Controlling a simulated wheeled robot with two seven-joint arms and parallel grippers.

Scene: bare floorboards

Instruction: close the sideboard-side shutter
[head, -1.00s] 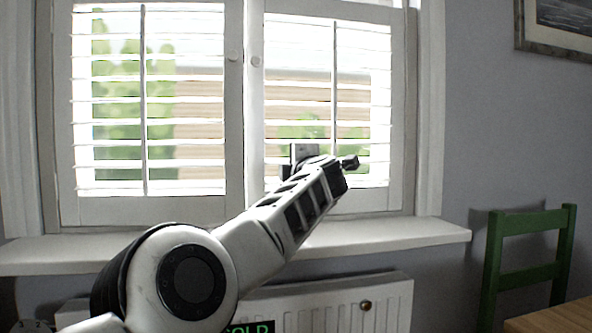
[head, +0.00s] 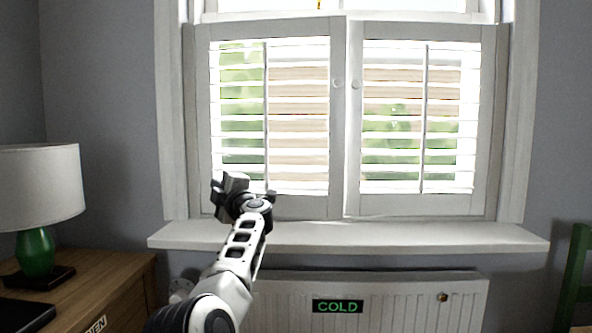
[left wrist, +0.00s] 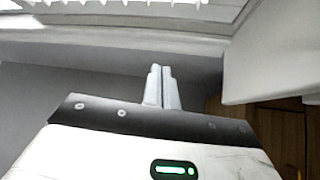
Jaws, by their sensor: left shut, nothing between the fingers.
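The sideboard-side shutter (head: 338,140) is the left white panel of the window in the head view. Its slats are tilted open, and foliage and brickwork show between them. A thin vertical rod (head: 266,120) runs down its slats. The panel looks about level with the right one, but I cannot tell whether it stands slightly ajar. My left gripper (head: 230,188) is in front of the panel's lower left corner, over its bottom rail. In the left wrist view its two fingers (left wrist: 162,86) are together and empty. My right gripper is not in view.
The right shutter (head: 353,140) also has open slats. Below are the white sill (head: 400,237) and a radiator (head: 400,295) with a COLD sign. A wooden sideboard (head: 110,275) at left bears a green lamp (head: 36,250). A green chair (head: 575,270) is at right.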

